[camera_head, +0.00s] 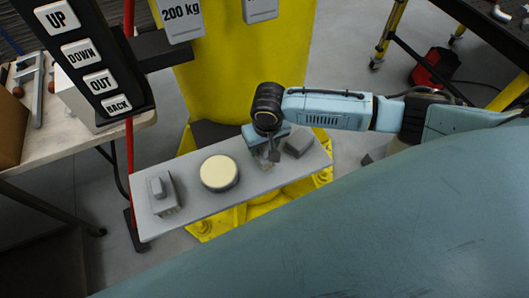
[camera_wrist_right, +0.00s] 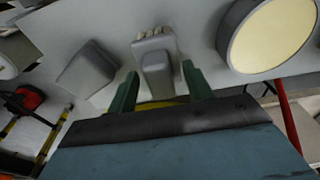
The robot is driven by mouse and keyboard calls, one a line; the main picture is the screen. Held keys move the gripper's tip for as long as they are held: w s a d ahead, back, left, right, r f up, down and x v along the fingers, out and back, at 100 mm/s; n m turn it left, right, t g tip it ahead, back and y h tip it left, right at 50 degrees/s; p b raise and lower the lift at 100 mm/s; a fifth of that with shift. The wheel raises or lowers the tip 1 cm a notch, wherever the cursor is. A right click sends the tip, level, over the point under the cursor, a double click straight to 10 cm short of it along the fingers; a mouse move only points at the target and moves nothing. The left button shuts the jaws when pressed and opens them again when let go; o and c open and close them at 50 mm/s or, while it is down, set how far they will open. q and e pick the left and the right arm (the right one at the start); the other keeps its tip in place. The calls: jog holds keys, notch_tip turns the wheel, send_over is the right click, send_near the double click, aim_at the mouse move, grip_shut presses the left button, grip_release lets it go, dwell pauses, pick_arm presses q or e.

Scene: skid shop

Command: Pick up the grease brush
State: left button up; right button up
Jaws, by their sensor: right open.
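The grease brush (camera_wrist_right: 153,48), a grey block with a rounded grip and pale bristles along its far edge, is on the grey shelf (camera_head: 215,205). My right gripper (camera_head: 268,158) is over the shelf, right of the round tin, and hides most of the brush in the head view. In the right wrist view its green fingers (camera_wrist_right: 160,86) are open, one on each side of the brush's grip. I cannot tell whether they touch it. My left gripper is not in view.
A round tin with a cream top (camera_head: 219,172) stands left of my gripper. A plain grey block (camera_head: 299,144) sits close on the right. A grey box with a raised knob (camera_head: 162,193) is at the shelf's left end. A yellow column (camera_head: 235,70) rises behind.

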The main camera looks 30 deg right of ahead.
jog(key=c, duration=1.1)
jog(key=shift+r, duration=0.1)
notch_tip(320, 180, up, 10)
jog(key=shift+f, duration=0.1)
jog(key=o, duration=0.3)
jog(key=shift+c, duration=0.8)
